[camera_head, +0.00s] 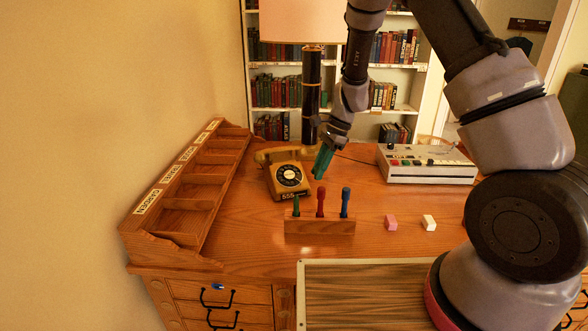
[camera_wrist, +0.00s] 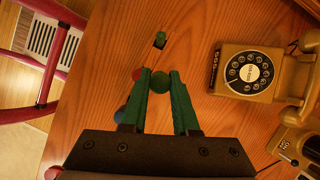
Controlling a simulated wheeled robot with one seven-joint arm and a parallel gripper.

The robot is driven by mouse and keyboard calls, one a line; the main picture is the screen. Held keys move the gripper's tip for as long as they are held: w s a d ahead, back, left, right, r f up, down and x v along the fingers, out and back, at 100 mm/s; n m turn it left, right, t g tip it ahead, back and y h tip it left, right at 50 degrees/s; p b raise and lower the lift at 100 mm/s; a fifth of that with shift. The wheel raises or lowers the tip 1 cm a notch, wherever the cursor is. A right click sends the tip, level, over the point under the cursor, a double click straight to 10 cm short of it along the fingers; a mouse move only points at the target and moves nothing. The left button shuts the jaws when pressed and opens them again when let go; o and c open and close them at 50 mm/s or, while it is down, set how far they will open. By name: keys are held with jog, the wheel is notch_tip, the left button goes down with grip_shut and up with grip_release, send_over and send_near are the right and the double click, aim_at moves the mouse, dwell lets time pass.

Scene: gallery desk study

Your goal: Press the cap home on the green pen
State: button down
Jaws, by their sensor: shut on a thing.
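A wooden pen block (camera_head: 320,227) stands on the desk with three pens upright in it. The green pen (camera_head: 296,206) is at its left and stands lower than the red pen (camera_head: 320,202) and the blue pen (camera_head: 345,202). My gripper (camera_head: 322,164), with green fingers, is above and behind the block, apart from it. In the wrist view the fingers are shut on a round green cap (camera_wrist: 160,82). The green pen also shows there (camera_wrist: 160,40), beyond the fingertips and apart from the cap. The red and blue pens are partly hidden behind the left finger.
A yellow rotary telephone (camera_head: 288,180) stands behind the block. A wooden sorter (camera_head: 185,190) is at the left.

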aim_at(297, 198)
jog(key=s+a+m+t, duration=0.1)
jog(key=a+m, duration=0.1)
jog(key=m, duration=0.1)
jog(key=a+m+t, duration=0.1)
jog(key=a+m, duration=0.1)
jog(key=m, duration=0.1)
jog(key=s+a+m+t, duration=0.1)
jog(key=a+m, duration=0.1)
jog(key=m, duration=0.1)
jog(key=shift+s+a+r, duration=0.3)
jog(key=shift+a+r, duration=0.05)
jog(key=shift+f, duration=2.8)
jog(key=shift+f, duration=0.15)
jog(key=shift+c, duration=0.6)
grip_release()
